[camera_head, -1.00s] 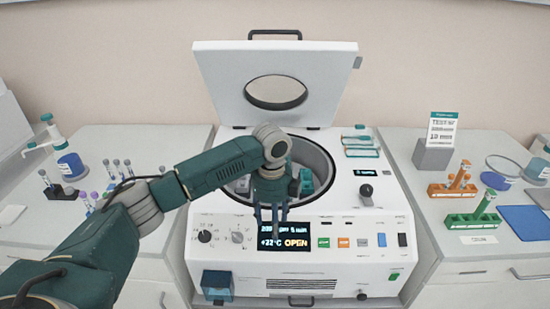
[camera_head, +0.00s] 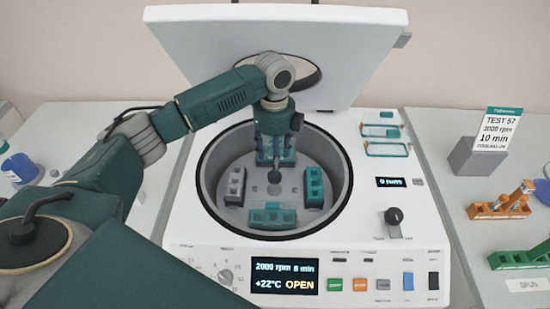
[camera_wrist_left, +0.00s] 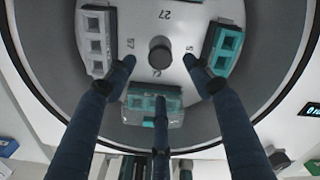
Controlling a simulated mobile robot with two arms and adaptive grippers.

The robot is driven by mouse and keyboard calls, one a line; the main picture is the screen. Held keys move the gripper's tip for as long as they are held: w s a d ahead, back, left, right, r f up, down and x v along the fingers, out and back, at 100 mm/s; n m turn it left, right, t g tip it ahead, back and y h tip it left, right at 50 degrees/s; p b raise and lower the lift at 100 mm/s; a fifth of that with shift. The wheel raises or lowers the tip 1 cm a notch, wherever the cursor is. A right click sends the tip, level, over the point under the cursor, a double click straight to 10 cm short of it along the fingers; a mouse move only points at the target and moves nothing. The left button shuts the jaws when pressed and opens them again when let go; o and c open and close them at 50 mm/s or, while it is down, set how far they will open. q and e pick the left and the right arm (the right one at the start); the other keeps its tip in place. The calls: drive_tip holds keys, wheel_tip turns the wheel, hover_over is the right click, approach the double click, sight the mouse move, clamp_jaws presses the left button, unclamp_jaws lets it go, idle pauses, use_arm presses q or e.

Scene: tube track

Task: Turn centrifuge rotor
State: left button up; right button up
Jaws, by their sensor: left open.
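The centrifuge (camera_head: 180,215) stands with its lid (camera_head: 200,45) raised and its round bowl open. Inside is the rotor (camera_head: 285,180) with a dark round hub (camera_head: 274,176). It carries a grey-white bucket (camera_head: 235,187) at left, a teal-topped bucket (camera_head: 314,188) at right and a teal bucket (camera_head: 273,216) in front. My right gripper is not in view.
The front panel display (camera_head: 287,277) reads OPEN. An orange rack (camera_head: 500,208) and a green rack (camera_head: 520,259) stand on the right bench. The raised lid stands behind my arm.

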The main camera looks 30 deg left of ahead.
use_arm(q)
drive_tip(key=shift+w+a, duration=0.1)
drive_tip(key=shift+w, duration=0.05)
drive_tip(key=shift+f, duration=0.2)
drive_tip(key=f+p, duration=0.1)
drive_tip(key=f, duration=0.4)
drive_tip(key=shift+s+f+p, duration=0.2)
drive_tip(key=shift+f+p, duration=0.15)
drive_tip(key=shift+p, duration=0.05)
drive_tip(key=shift+f, duration=0.55)
drive_tip(key=shift+c, duration=0.3)
drive_tip(key=c, duration=1.3)
clamp_jaws()
